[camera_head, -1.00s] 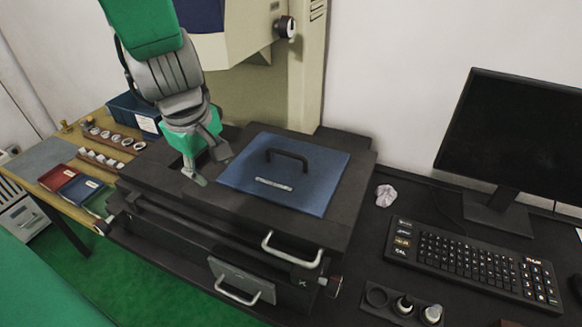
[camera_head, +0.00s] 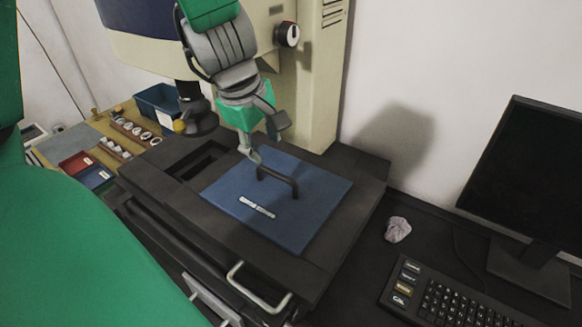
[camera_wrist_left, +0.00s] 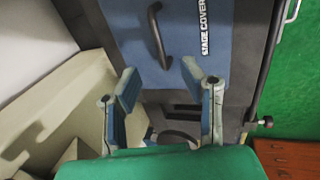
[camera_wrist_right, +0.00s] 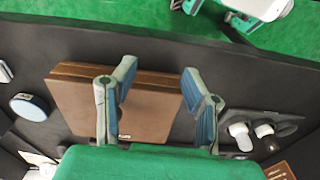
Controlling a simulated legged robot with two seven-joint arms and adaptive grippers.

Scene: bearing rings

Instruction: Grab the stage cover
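The stage cover (camera_head: 300,216) is a flat blue plate with a dark arched handle (camera_head: 279,178) and a white label strip, lying on the dark machine stage. It also shows in the left wrist view (camera_wrist_left: 215,65), with the words STAGE COVER and the handle (camera_wrist_left: 159,36). My left gripper (camera_head: 264,145) is open just above the cover's far left edge, close to the handle. In the left wrist view the handle lies beyond the open, empty fingers (camera_wrist_left: 158,80). My right gripper (camera_wrist_right: 155,82) is open over a closed brown case (camera_wrist_right: 145,110); nothing is between its fingers.
The stage (camera_head: 170,195) has a dark rectangular opening left of the cover. A microscope column (camera_head: 310,90) rises behind. Blue bin (camera_head: 160,103) and red tray (camera_head: 76,162) stand at left.

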